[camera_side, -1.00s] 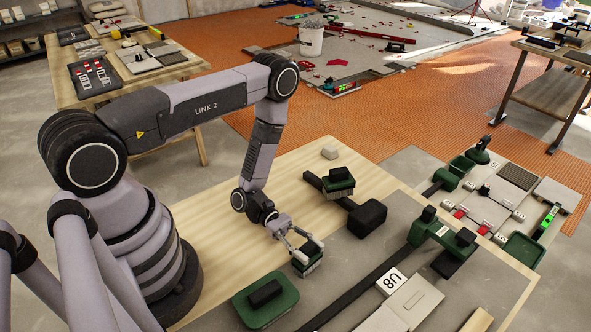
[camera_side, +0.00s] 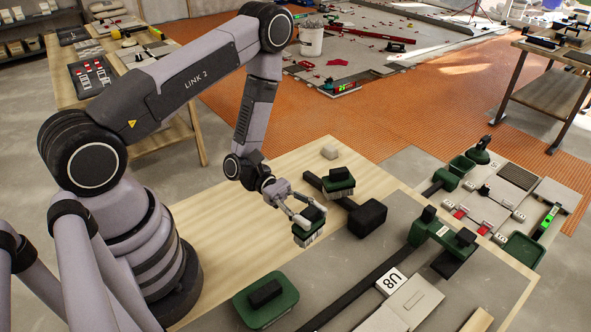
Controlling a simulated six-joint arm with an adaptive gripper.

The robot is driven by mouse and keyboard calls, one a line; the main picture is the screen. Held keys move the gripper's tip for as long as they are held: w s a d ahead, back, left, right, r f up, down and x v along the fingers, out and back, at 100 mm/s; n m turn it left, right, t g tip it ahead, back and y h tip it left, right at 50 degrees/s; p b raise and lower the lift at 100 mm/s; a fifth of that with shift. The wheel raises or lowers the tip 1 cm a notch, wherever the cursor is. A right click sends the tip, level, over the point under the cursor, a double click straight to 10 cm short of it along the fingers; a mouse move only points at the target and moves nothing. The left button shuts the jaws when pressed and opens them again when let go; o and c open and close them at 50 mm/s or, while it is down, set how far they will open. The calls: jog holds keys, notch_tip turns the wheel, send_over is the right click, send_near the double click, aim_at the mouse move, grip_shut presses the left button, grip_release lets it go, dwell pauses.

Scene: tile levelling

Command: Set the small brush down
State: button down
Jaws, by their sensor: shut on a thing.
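The small brush (camera_side: 310,236) has a dark green back and pale bristles that point down. My gripper (camera_side: 306,217) is shut on its back and holds it near the middle of the worktable (camera_side: 228,236). The brush looks raised above the surface, though the gap under the bristles is hard to judge. My fingers hide part of the brush's back.
A second green brush (camera_side: 340,188) lies behind the held one, beside a black mallet (camera_side: 367,217). A green float with a black handle (camera_side: 266,308) lies at the front. Bare wood is clear at left.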

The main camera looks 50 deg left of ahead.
jog(key=w+a+r+n+t+y, duration=0.1)
jog(key=w+a+n+t+y, duration=0.1)
jog(key=a+n+t+y, duration=0.45)
jog(key=w+a+r+n+t+y, duration=0.1)
jog(key=w+a+t, duration=0.15)
jog(key=a, duration=0.75)
jog(key=w+a+r+n+t+y, duration=0.25)
jog(key=a+n+t, duration=0.2)
jog(key=a, duration=0.45)
jog(key=shift+t+y, duration=0.25)
jog(key=shift+y, duration=0.25)
jog(key=w+a+f, duration=0.1)
jog(key=w+f, duration=0.2)
jog(key=w, duration=0.1)
jog(key=w+a+f, duration=0.1)
jog(key=w+f, duration=0.3)
jog(key=w+a+f, duration=0.2)
jog(key=w+f, duration=0.1)
jog(key=w, duration=0.1)
jog(key=shift+w+f, duration=0.25)
jog(key=shift+f, duration=1.6)
jog(key=c, duration=0.8)
grip_release()
jog(key=shift+f, duration=0.1)
jog(key=shift+o, duration=0.2)
